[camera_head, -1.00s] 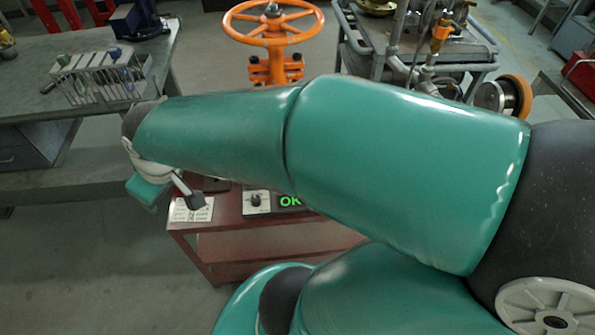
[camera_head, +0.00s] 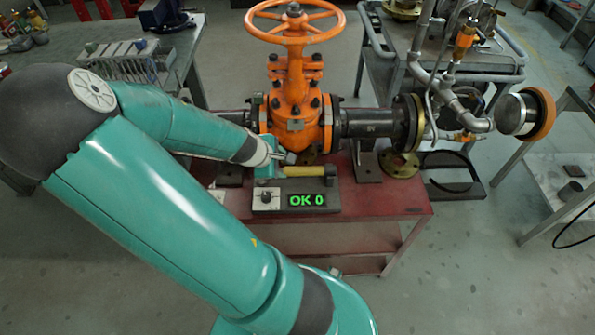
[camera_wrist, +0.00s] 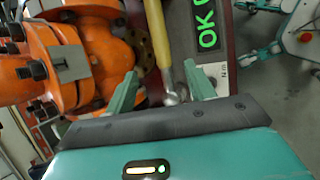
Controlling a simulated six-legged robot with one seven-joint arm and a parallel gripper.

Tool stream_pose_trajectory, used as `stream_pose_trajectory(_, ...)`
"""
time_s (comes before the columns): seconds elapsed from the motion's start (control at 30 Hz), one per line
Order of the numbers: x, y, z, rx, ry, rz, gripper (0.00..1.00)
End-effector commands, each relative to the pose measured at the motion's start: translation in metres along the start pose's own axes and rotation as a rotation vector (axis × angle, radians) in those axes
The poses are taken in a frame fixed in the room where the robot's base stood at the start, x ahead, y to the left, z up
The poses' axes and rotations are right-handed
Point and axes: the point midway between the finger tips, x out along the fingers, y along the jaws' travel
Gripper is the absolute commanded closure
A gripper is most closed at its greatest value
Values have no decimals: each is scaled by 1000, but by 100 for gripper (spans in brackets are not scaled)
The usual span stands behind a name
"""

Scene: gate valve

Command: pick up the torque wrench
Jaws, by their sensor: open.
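The torque wrench, with a yellow handle (camera_head: 303,171), lies on a dark tester (camera_head: 310,195) with a green "OK 0" display, on the red table. In the wrist view its yellow handle (camera_wrist: 159,35) runs up from between my two fingers, with a silver metal part (camera_wrist: 172,92) at its lower end, near my palm. My gripper (camera_wrist: 160,68) is open, with one finger on each side of the wrench and gaps visible on both sides. In the head view my gripper (camera_head: 272,164) is at the left end of the wrench; its fingers are hard to make out there.
The orange gate valve (camera_head: 295,110) with its handwheel stands just behind the wrench, with a dark pipe (camera_head: 370,124) running right. The red table (camera_head: 390,200) is bare at front right. A grey cart (camera_head: 395,55) stands behind right, and a workbench with a tool rack (camera_head: 130,65) behind left.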

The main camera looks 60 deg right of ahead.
Motion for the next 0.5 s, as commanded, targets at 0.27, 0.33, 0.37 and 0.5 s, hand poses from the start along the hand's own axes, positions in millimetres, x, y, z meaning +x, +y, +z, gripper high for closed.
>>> stream_pose_trajectory(0.27, 27, 0, 2, -3, -7, 1, 46)
stream_pose_trajectory(0.33, 36, 1, 2, -3, -6, 2, 46)
stream_pose_trajectory(0.37, 41, 1, 2, -4, -6, 2, 46)
stream_pose_trajectory(0.5, 61, 0, 2, -5, -5, 1, 46)
